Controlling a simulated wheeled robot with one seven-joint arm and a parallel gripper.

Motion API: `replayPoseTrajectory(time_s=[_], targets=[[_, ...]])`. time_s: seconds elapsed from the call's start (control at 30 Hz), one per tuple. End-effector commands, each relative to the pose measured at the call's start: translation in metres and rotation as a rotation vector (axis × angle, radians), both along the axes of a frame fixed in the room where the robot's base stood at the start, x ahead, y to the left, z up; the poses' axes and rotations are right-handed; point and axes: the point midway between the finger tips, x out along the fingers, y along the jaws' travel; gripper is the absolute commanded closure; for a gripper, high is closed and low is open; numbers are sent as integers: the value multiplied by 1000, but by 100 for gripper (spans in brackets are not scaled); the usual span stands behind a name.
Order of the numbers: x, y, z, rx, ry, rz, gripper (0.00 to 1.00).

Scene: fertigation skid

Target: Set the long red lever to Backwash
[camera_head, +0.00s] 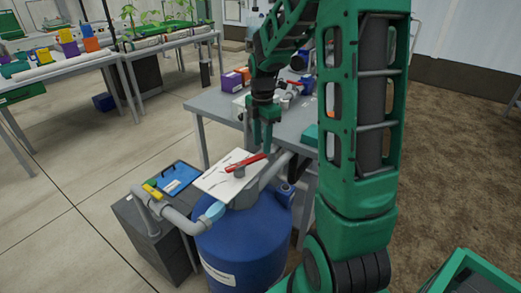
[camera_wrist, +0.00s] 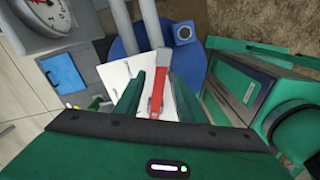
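The long red lever (camera_head: 245,163) lies across a grey round hub on a white label plate (camera_head: 215,181) above the blue tank (camera_head: 245,247). The plate carries dark markings, too small to read, so I cannot tell which position the lever is at. My gripper (camera_head: 267,143) points down, just above and behind the lever's right end. In the wrist view, the red lever (camera_wrist: 158,97) shows between the two green fingers of my gripper (camera_wrist: 155,98), which stand apart. I cannot tell how far the fingertips are from the lever; I see no grip on it.
Grey pipes join the valve; one with a yellow handle (camera_head: 153,191) runs left beside a blue clipboard (camera_head: 178,179) on a dark cabinet. A grey table (camera_head: 222,105) with boxes stands behind. A dial gauge (camera_wrist: 48,14) shows in the wrist view.

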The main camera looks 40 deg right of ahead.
Motion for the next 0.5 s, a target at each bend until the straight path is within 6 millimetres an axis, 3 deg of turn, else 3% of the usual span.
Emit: replayPoseTrajectory(time_s=[0.2,0.5], targets=[[0,1,-26,1,1,1,64],[0,1,-33,0,-1,1,64]])
